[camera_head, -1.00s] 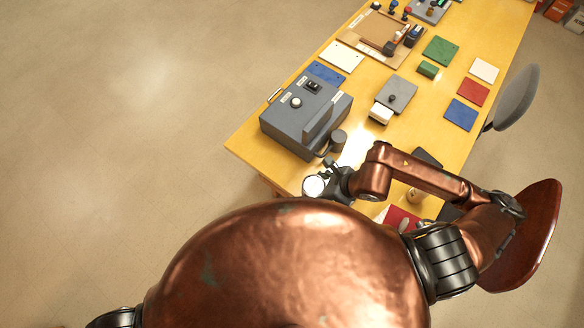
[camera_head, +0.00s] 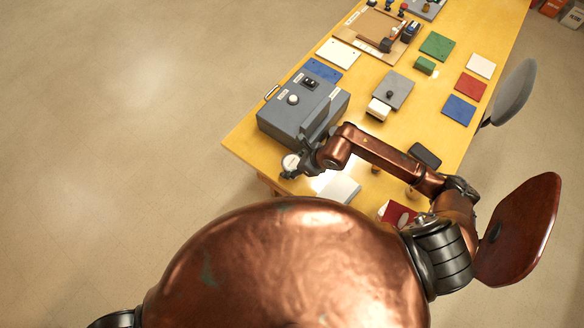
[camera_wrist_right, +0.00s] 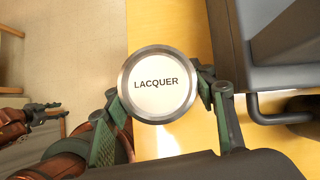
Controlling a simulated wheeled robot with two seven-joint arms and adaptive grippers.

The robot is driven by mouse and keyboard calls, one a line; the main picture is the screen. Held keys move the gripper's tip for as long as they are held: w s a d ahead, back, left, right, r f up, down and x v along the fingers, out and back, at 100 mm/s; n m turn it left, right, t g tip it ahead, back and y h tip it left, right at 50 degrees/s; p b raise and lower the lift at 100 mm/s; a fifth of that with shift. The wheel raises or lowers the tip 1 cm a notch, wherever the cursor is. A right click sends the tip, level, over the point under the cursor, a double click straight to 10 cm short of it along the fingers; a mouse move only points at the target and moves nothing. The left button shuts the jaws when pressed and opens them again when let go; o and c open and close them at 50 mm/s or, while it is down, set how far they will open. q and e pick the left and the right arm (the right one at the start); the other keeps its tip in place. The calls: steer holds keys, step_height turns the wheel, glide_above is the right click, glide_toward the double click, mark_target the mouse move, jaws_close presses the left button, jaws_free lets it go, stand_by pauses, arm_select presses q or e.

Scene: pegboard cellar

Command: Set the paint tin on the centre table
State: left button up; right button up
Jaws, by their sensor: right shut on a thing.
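The paint tin (camera_head: 290,162) is a round can with a white lid and a metal rim. In the right wrist view its lid (camera_wrist_right: 158,84) reads LACQUER. My right gripper (camera_head: 296,168) is shut on the tin, one finger on each side. It holds the tin at the near left edge of the yellow table (camera_head: 425,122), beside the grey box. Seen from the wrist, the tin overlaps the table edge; its base is hidden, so I cannot tell its height. My left gripper (camera_wrist_right: 48,115) shows at the left of the wrist view, its opening unclear.
A grey box (camera_head: 279,120) with a knob and handle stands close to the tin. A grey plate with a knob (camera_head: 394,92), coloured plates and a wooden tray (camera_head: 350,45) lie farther back. A stool (camera_head: 513,92) stands at the right. Bare floor lies left of the table.

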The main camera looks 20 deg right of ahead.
step_height(320, 180, down, 2)
steer(key=shift+f, duration=0.4)
steer(key=o, duration=1.5)
steer(key=shift+c, duration=0.2)
arm_select(q)
steer(key=shift+w+d+r, duration=0.1)
steer(key=shift+w+r, duration=0.15)
steer(key=shift+r, duration=0.05)
steer(key=shift+s, duration=0.2)
arm_select(e)
steer(key=shift+s, duration=0.1)
steer(key=shift+s+d+r, duration=0.1)
steer(key=shift+d+r, duration=0.1)
steer(key=shift+r, duration=0.1)
arm_select(q)
steer(key=shift+s+f+b, duration=0.2)
steer(key=shift+f+b, duration=0.2)
steer(key=shift+f, duration=0.25)
arm_select(e)
steer(key=v, duration=1.1)
